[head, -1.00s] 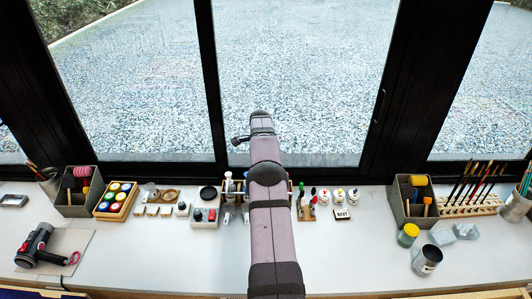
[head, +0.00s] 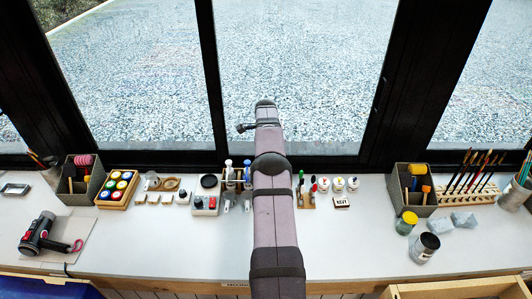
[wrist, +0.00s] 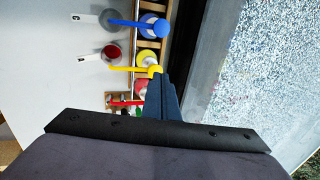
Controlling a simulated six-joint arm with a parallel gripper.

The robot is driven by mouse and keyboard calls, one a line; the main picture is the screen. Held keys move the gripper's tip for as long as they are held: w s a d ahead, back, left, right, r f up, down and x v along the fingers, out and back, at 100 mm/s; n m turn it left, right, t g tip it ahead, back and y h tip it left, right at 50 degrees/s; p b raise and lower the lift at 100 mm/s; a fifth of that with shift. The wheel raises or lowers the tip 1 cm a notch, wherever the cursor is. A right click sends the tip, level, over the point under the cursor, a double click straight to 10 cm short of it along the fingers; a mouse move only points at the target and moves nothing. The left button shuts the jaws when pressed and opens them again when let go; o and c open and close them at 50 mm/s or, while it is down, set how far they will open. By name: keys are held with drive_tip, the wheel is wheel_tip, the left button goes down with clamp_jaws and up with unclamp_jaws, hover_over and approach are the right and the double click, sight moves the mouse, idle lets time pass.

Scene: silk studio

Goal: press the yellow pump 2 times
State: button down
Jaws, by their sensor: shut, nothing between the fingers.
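The yellow pump (wrist: 134,70) shows in the wrist view, with its long spout pointing left and its head at the fingertips. My gripper (wrist: 158,78) is shut and empty, its blue fingers together. The tips are over or just beside the yellow pump's head; I cannot tell whether they touch. A blue pump (wrist: 140,24) stands beside it, and a red pump (wrist: 125,102) is on the other side, partly hidden by the gripper. In the head view the arm covers the yellow pump and gripper; the blue pump (head: 247,171) shows left of the arm.
The pumps stand in a wooden rack near the window. A small dish with red content (wrist: 110,52) lies near the yellow spout. In the head view, a grey caddy (head: 410,186) stands right, and a paint-pot tray (head: 118,188) left. The white bench front is mostly clear.

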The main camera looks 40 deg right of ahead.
drive_tip(key=shift+f+b, duration=0.4)
drive_tip(key=shift+f, duration=0.65)
drive_tip(key=shift+f, duration=0.15)
drive_tip(key=shift+f+b, duration=0.25)
drive_tip(key=shift+b, duration=0.05)
drive_tip(key=shift+s+f+b, duration=0.1)
drive_tip(key=shift+f+b, duration=0.25)
drive_tip(key=shift+f, duration=0.05)
drive_tip(key=shift+r, duration=0.15)
drive_tip(key=shift+r+p, duration=0.45)
drive_tip(key=shift+r, duration=0.5)
